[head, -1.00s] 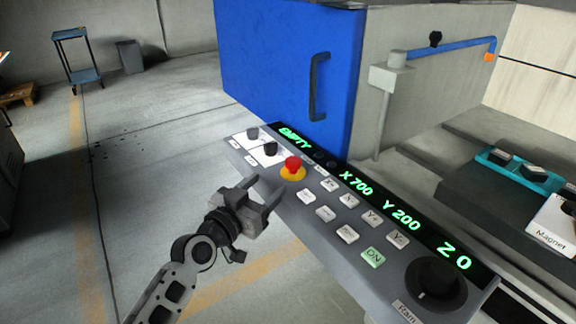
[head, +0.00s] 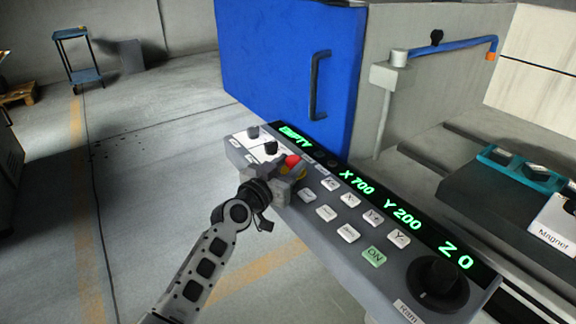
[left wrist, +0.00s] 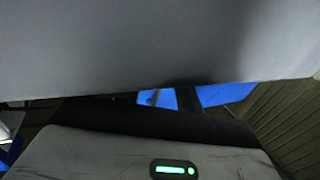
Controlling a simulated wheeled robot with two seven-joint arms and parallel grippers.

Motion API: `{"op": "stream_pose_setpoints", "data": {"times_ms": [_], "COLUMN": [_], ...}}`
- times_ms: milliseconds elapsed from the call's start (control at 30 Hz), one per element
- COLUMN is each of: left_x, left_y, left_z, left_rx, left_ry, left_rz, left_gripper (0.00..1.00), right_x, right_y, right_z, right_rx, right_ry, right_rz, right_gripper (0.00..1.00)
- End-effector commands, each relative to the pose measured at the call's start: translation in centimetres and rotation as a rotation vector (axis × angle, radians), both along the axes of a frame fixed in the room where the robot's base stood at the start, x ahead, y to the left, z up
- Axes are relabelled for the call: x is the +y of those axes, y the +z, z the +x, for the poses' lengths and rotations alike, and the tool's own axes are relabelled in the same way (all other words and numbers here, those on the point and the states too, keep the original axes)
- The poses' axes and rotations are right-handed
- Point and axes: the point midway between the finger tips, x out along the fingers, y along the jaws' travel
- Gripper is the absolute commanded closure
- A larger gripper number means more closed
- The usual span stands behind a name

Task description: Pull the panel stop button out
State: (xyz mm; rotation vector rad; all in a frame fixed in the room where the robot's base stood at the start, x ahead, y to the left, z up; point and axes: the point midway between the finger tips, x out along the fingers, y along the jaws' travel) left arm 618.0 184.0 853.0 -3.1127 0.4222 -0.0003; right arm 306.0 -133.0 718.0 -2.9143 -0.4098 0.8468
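The panel stop button (head: 292,160) is a red knob on a yellow ring, near the left end of the sloping grey control panel (head: 318,236). My left gripper (head: 287,168) is at the button in the head view, with its fingers apart, one on each side of the red knob. The gripper hides most of the yellow ring. I cannot tell whether the fingers touch the knob. The left wrist view shows a plain grey surface close up and a dark body with a green light (left wrist: 174,170); the button does not show there. My right gripper is not in view.
White keys (head: 350,200), a green ON key (head: 374,256) and a large black Ram knob (head: 437,284) sit on the panel. A green-lit display (head: 400,217) runs along its back edge. A blue door (head: 285,60) stands behind. The floor at left is open.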

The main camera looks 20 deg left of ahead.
Motion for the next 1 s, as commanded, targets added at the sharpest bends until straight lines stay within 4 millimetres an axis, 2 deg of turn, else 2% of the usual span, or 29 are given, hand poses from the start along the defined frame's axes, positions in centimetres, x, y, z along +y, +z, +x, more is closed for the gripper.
{"op": "stream_pose_setpoints", "data": {"times_ms": [33, 100, 333, 567, 600, 667, 1000], "left_x": [0.0, 0.0, 0.1, 0.0, 0.0, 0.0, 0.1], "left_y": [0.0, 0.0, 1.4, 1.4, 1.5, 1.5, 1.2], "left_z": [0.0, 0.0, 0.0, 0.0, 0.0, 0.0, -0.3], "left_rx": [0.0, 0.0, -0.002, -0.005, -0.006, -0.005, -0.001], "left_ry": [0.0, 0.0, 0.0, 0.0, 0.001, 0.001, 0.0], "left_rz": [0.0, 0.0, 0.003, -0.001, -0.002, -0.001, 0.0], "left_gripper": [0.87, 1.0, 1.0, 1.0, 0.59, 0.43, 0.42], "right_x": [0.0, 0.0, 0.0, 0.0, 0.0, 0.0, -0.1], "right_y": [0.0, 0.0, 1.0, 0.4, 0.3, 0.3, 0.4], "right_z": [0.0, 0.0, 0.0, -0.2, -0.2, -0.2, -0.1], "right_rx": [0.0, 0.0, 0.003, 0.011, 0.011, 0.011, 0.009], "right_ry": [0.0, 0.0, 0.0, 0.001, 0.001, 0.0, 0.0], "right_rz": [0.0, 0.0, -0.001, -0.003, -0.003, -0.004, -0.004], "right_gripper": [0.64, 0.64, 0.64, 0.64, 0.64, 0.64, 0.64]}}
